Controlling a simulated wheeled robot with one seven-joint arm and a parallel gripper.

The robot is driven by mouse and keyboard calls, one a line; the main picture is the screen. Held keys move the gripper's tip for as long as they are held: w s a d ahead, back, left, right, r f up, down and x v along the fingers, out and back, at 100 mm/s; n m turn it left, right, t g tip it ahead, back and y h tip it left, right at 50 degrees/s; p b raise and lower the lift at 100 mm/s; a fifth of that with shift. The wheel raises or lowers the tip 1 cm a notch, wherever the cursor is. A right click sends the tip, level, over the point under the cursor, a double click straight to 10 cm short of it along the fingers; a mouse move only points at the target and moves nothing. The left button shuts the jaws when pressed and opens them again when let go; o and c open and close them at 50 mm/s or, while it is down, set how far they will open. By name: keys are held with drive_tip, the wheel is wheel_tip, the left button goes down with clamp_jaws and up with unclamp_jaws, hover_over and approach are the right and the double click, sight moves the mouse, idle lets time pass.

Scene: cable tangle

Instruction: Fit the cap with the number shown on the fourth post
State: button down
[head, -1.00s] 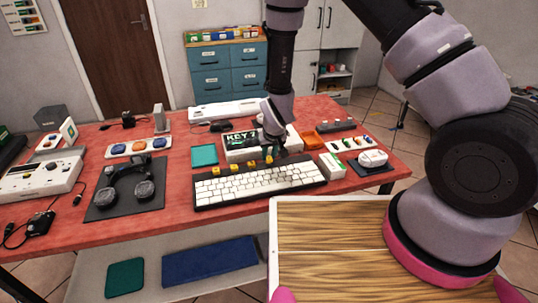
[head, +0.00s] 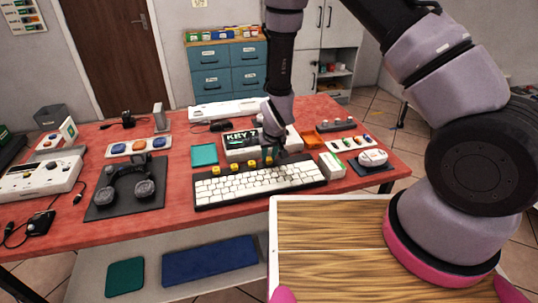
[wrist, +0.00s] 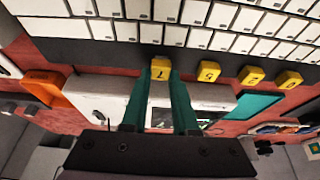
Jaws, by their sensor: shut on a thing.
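My gripper (wrist: 161,66) is shut on a yellow cap (wrist: 160,72) at the end of the row along the keyboard's dark back strip. Its two green fingers are on either side of the cap. The mark on this cap looks like a 7, though it is small. Three more yellow numbered caps (wrist: 208,71) sit in the row beside it, apart from the fingers. In the head view my gripper (head: 270,155) is at the right end of the row. The posts under the caps are hidden. A white box with a dark display (head: 242,139) reads "KEY"; my arm hides the rest.
The white keyboard (head: 258,184) lies just in front of the caps. An orange tray (head: 312,140), a white block (head: 332,165) and a mouse (head: 373,157) are to the right. A teal pad (head: 204,155) and headphones (head: 128,183) are to the left.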

drive_tip(key=shift+f, duration=0.35)
idle(0.3)
drive_tip(key=c, duration=0.6)
unclamp_jaws()
drive_tip(key=shift+r, duration=0.1)
drive_tip(key=shift+r, duration=2.45)
